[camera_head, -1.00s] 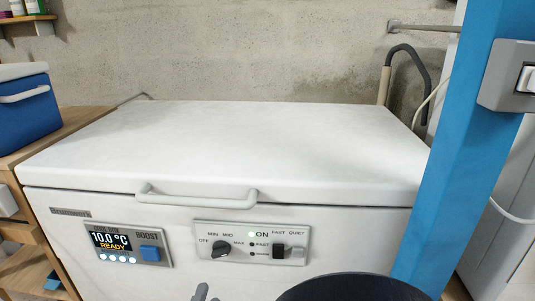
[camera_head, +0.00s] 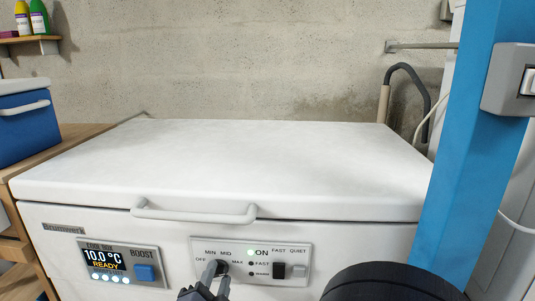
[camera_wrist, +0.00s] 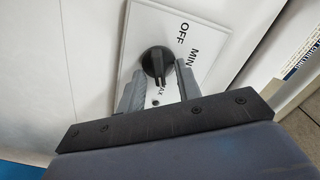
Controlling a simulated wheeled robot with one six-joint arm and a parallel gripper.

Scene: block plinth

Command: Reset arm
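My gripper (camera_head: 217,270) is at the bottom of the head view, in front of the round black knob (camera_head: 223,266) on the white chest's control panel, partly hiding it. In the wrist view, the two grey fingers (camera_wrist: 158,72) are apart with nothing held between them. The black knob (camera_wrist: 155,61) shows just beyond the fingertips, in line with the gap. I cannot tell whether a finger touches it. The labels OFF and MIN show beside it.
The white chest (camera_head: 230,165) has a closed lid with a handle (camera_head: 193,215). Its front carries a display (camera_head: 105,259) reading 10.0 °C READY, a blue button (camera_head: 146,272) and a black switch (camera_head: 280,269). A blue post (camera_head: 465,150) stands at the right; a blue cooler (camera_head: 25,125) is left.

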